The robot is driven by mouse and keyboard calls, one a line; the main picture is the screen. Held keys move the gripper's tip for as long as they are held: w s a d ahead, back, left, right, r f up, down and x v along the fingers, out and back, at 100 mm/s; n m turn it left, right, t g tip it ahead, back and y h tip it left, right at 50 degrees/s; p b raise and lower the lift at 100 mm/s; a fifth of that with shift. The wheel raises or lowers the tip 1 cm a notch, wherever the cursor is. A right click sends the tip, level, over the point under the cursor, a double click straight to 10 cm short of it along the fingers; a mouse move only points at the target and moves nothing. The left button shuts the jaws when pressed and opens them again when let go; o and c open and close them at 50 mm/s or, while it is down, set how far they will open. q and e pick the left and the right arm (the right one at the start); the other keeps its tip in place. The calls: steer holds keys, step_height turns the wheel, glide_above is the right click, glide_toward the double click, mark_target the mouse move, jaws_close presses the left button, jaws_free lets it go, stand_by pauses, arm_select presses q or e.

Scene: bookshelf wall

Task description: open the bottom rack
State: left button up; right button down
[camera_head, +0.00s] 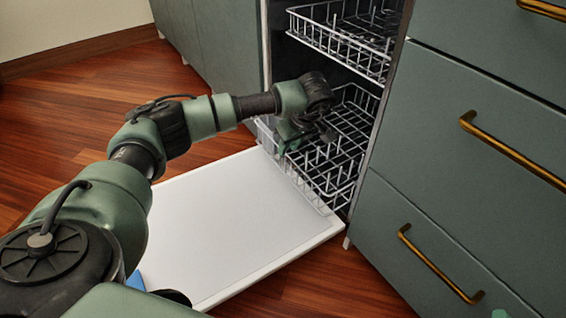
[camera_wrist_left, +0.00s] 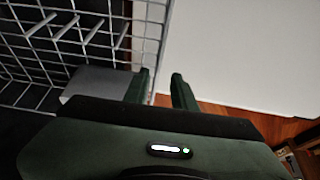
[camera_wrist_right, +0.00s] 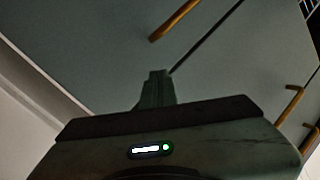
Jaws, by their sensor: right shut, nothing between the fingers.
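The bottom rack (camera_head: 342,148) is a white wire basket low in the open dishwasher, its front edge at the inner end of the lowered door (camera_head: 235,222). My left gripper (camera_head: 291,136) is at the rack's front side, and its wrist hides part of the rack. In the left wrist view, the two fingers (camera_wrist_left: 160,84) are apart, with the rack's front wires (camera_wrist_left: 163,45) passing between them. I cannot tell whether they touch the wires. My right gripper (camera_wrist_right: 155,74) is shut and empty, in front of green drawer fronts in the right wrist view.
The upper rack (camera_head: 345,38) sits above the bottom one. Green drawers (camera_head: 480,140) with brass handles (camera_head: 436,264) stand close on the right. Green cabinet panels (camera_head: 215,45) are on the left. The wooden floor (camera_head: 75,110) at left is clear.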

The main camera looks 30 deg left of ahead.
arm_select(q)
steer(key=b, duration=0.4)
glide_above(283, 172)
step_height(283, 172, down, 8)
steer(key=shift+r, duration=0.15)
jaws_close()
stand_by(1.0)
